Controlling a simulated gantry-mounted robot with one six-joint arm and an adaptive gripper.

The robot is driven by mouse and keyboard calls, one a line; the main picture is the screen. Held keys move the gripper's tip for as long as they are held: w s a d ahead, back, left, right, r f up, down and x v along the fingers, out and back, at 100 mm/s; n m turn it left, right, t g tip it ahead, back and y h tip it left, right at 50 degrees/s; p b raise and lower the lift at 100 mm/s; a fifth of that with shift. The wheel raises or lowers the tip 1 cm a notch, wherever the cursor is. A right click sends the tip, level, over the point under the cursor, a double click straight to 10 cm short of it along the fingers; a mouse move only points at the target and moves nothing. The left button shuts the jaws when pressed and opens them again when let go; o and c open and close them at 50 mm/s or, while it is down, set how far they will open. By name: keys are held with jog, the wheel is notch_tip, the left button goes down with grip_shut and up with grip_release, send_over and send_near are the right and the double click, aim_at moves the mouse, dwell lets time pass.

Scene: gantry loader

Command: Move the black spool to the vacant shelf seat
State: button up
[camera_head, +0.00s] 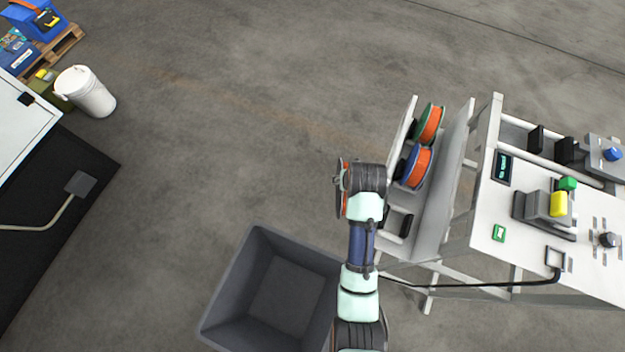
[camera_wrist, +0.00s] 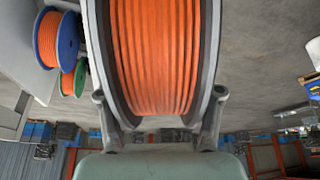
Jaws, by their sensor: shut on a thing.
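The black spool (camera_wrist: 158,55), with dark flanges and orange winding, fills the upper middle of the wrist view. My gripper (camera_wrist: 160,112) is shut on it, one finger at each flange. In the head view the spool (camera_head: 340,190) shows partly behind my wrist, held off the left side of the shelf. The shelf (camera_head: 447,170) carries a green spool (camera_head: 431,124) and a blue spool (camera_head: 416,167), both with orange winding. A vacant seat (camera_head: 399,223) lies below the blue one, partly hidden by my arm.
A grey open bin (camera_head: 240,272) stands on the floor at lower left of my arm. A control console (camera_head: 540,200) stands right of the shelf. A white bucket (camera_head: 86,92) is far left. The floor left of the spool is clear.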

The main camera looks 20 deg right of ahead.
jog(key=s+d+f+m, duration=0.2)
jog(key=s+d, duration=0.3)
jog(key=d, duration=0.4)
jog(key=s+d+f+m+h, duration=0.1)
jog(key=s+d+f+m, duration=0.1)
jog(key=s+d, duration=0.4)
jog(key=d+f, duration=0.1)
jog(key=d, duration=0.2)
jog(key=shift+s+d+f+g, duration=0.15)
jog(key=shift+s+d+g, duration=0.1)
jog(key=shift+g, duration=0.15)
jog(key=shift+f+b, duration=0.15)
jog(key=shift+b, duration=0.2)
notch_tip(320, 180, down, 8)
jog(key=b, duration=0.8)
jog(key=shift+f+b, duration=0.25)
jog(key=shift+b, duration=0.05)
grip_shut()
notch_tip(320, 180, down, 4)
jog(key=shift+r+b, duration=0.1)
jog(key=shift+b, duration=0.85)
jog(key=o, duration=1.8)
grip_release()
jog(key=shift+c, duration=0.2)
